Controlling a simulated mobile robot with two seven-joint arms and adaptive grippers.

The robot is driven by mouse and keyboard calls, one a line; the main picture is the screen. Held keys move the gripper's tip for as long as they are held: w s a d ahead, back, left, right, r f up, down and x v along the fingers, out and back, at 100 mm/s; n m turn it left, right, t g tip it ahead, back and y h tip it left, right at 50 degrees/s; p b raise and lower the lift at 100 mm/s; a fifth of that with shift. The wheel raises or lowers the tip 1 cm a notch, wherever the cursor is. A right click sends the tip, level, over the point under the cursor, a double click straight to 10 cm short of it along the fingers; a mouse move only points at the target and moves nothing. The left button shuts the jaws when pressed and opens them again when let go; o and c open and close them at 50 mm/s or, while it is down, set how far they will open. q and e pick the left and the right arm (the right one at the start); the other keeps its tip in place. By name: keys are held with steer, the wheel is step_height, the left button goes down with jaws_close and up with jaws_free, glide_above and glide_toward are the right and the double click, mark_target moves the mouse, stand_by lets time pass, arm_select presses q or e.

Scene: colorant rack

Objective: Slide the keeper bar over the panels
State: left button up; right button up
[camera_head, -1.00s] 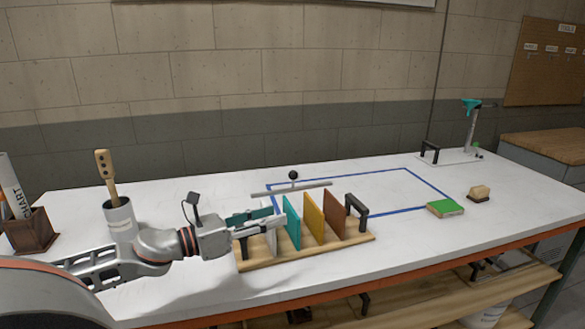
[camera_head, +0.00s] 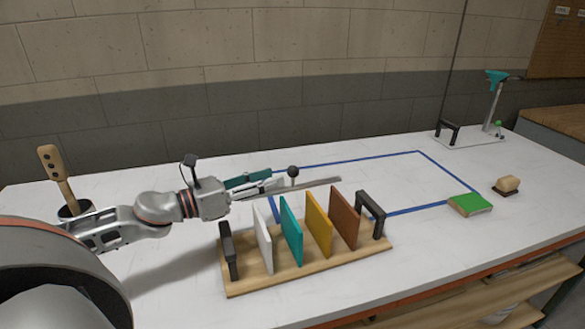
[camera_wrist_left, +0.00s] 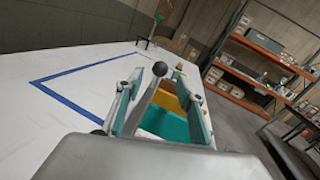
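The keeper bar (camera_head: 322,183) is a thin grey bar with a black ball knob (camera_head: 293,171), behind the wooden rack (camera_head: 250,285). The rack holds upright white (camera_head: 263,240), teal (camera_head: 291,232), yellow (camera_head: 319,225) and brown (camera_head: 345,219) panels. No bar lies across their tops. My left gripper (camera_head: 272,183) is at the bar, behind the white panel. In the left wrist view, its fingers (camera_wrist_left: 159,88) stand apart, with the bar and knob (camera_wrist_left: 160,68) showing between them; neither visibly clamps the bar. The bar's near end is hidden. My right gripper is not in view.
Black handles (camera_head: 229,252) (camera_head: 371,213) stand at the rack's ends. A blue outline (camera_head: 350,160) marks mostly clear table behind. A green-topped block (camera_head: 470,204), a brush (camera_head: 507,185) and a teal-headed stand (camera_head: 494,105) are at the right.

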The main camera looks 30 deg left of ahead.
mark_target(293, 171)
arm_select(q)
steer(key=shift+w+d, duration=0.4)
steer(key=shift+w, duration=0.2)
steer(key=shift+b+x, duration=0.6)
steer(key=shift+x, duration=2.3)
